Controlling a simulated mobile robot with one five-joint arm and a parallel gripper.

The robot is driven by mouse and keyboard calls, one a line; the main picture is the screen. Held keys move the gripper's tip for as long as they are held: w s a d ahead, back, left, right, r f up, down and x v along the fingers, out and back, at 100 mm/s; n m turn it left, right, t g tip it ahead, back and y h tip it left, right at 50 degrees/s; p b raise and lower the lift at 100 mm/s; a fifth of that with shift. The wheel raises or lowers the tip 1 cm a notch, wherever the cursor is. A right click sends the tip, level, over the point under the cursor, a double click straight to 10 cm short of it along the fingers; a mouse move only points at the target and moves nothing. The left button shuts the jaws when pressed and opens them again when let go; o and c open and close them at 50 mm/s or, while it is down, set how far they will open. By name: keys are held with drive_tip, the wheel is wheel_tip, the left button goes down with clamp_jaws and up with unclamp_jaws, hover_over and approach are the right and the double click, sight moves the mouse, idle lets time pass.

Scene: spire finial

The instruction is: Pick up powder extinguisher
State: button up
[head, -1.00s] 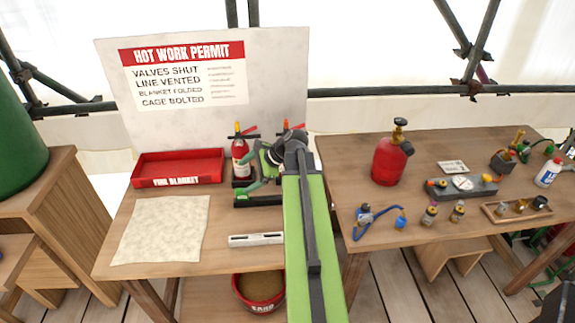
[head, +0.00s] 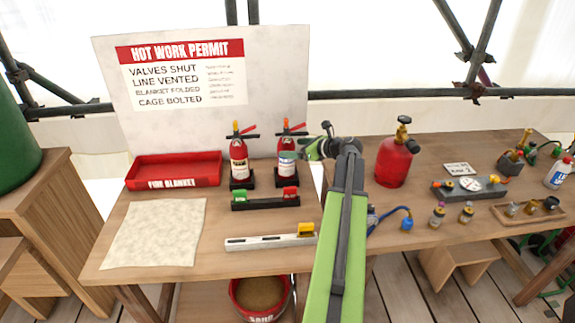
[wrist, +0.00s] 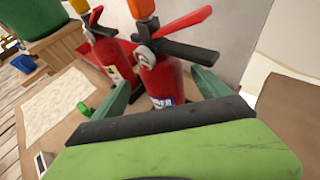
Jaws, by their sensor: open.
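The powder extinguisher (head: 287,140) is a red bottle with a blue label band and an orange top, upright in a dark holder on the left bench. In the wrist view its red body (wrist: 168,78) appears between my fingers, with its label partly readable. My gripper (head: 308,151) is open at its right side in the head view. The green fingers spread around the bottle in the wrist view (wrist: 162,90); I cannot tell whether they touch it. A similar extinguisher (head: 239,155) with a yellow top and pale label stands just left, also in the wrist view (wrist: 112,55).
A red fire blanket tray (head: 174,171) and a pale cloth (head: 155,233) lie to the left. A low rack with green and red pieces (head: 265,200) and a white bar (head: 262,242) lie in front. A red gas bottle (head: 395,163) stands on the right bench.

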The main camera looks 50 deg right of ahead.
drive_tip(key=x, duration=0.2)
drive_tip(key=shift+w+f, duration=0.15)
drive_tip(key=shift+w, duration=0.1)
drive_tip(key=b+x, duration=0.1)
drive_tip(key=x, duration=0.1)
drive_tip(key=b+x, duration=0.2)
drive_tip(key=x, duration=0.1)
drive_tip(key=shift+s+d+f, duration=0.15)
drive_tip(key=shift+d+f, duration=0.05)
drive_tip(key=shift+f, duration=0.1)
drive_tip(key=shift+w, duration=0.2)
drive_tip(key=shift+s+r, duration=0.1)
clamp_jaws()
